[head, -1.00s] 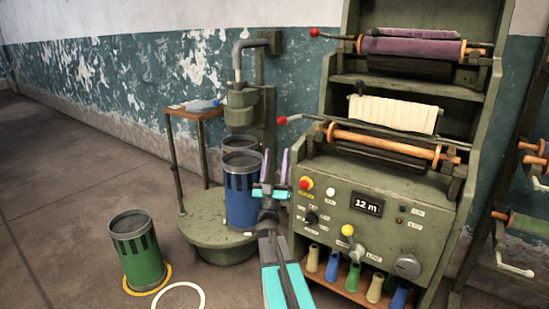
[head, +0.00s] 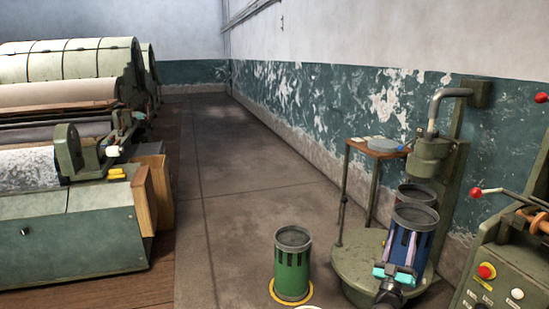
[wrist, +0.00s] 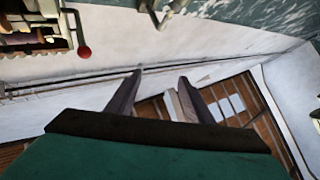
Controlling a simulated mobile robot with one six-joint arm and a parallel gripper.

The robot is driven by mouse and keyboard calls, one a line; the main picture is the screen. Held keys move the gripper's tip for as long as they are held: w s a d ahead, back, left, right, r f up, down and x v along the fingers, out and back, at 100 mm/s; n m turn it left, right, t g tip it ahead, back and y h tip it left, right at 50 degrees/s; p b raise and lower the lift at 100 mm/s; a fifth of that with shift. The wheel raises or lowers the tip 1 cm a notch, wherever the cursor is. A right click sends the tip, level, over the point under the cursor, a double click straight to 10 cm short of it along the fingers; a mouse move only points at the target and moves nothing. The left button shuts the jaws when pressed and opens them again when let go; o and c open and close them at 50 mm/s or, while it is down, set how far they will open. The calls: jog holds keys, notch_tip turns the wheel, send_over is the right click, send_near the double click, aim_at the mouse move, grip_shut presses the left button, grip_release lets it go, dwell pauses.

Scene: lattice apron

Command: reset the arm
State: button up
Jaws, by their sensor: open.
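My gripper (head: 402,238) is at the lower right of the head view, fingers pointing up, in front of a blue slotted can (head: 428,238). It hides part of the can, and I cannot tell how far apart they are. In the wrist view the two dark fingers (wrist: 158,77) stand apart with nothing between them. The gripper is open and empty.
A green slotted can (head: 292,268) stands on a yellow floor ring. The blue can and another stand on a round green base (head: 352,268). A small side table (head: 378,148) is behind. A control cabinet (head: 500,285) is at right, a large roller machine (head: 75,245) at left. Floor between is clear.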

jog(key=s+a+f+n+g+y+p, duration=0.1)
jog(key=a+f+n+g+y+p, duration=0.25)
jog(key=a+f, duration=0.7)
jog(key=s+a+f+n+g+y+p, duration=0.1)
jog(key=a+f+g+y+p, duration=0.25)
jog(key=a+f+y, duration=0.7)
jog(key=s+a+f+g+h+p, duration=0.1)
jog(key=s+a+f+g+p, duration=0.15)
jog(key=s+f, duration=0.5)
jog(key=s+a+f+g+p, duration=0.1)
jog(key=s+a+f+g, duration=0.1)
jog(key=s+f+g, duration=0.4)
jog(key=s+f+m+g, duration=0.1)
jog(key=s+g, duration=0.2)
jog(key=s, duration=0.7)
jog(key=s+f+m+g, duration=0.1)
jog(key=s+g, duration=0.3)
jog(key=s, duration=0.7)
jog(key=s+a+f+m+g, duration=0.1)
jog(key=s+g, duration=0.3)
jog(key=s, duration=0.6)
jog(key=shift+p+x, duration=0.35)
jog(key=shift+x, duration=0.5)
